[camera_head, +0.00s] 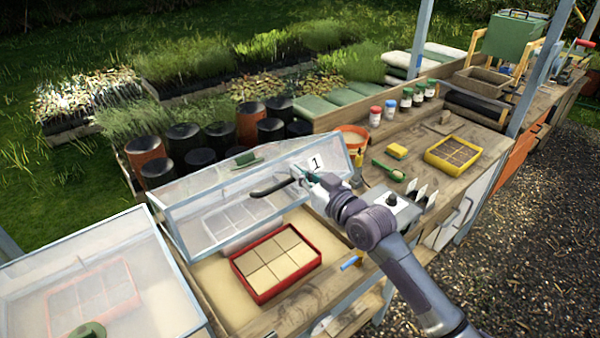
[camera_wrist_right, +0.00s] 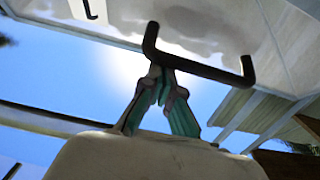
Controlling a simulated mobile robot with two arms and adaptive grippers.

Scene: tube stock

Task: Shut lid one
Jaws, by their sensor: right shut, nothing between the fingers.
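Lid one (camera_head: 225,200) is a clear panel in a pale blue-grey frame, marked with a white "1" card (camera_head: 315,163). It stands raised and tilted over its sand-floored box, leaving the front open. A black bar handle (camera_head: 268,189) sticks out from it. My right gripper (camera_head: 296,174) is shut and empty, close to the handle's right end. In the right wrist view the handle (camera_wrist_right: 195,67) crosses just at the fingertips (camera_wrist_right: 163,75); I cannot tell whether they touch. My left gripper is not in view.
A red tray (camera_head: 262,297) with pale squares lies in the open box. A second clear-lidded box (camera_head: 150,245) stands at lower left, covered. Right of my arm, the bench holds a yellow tray (camera_head: 429,160), a green scoop (camera_head: 388,170) and bottles. Dark pots (camera_head: 183,143) stand behind.

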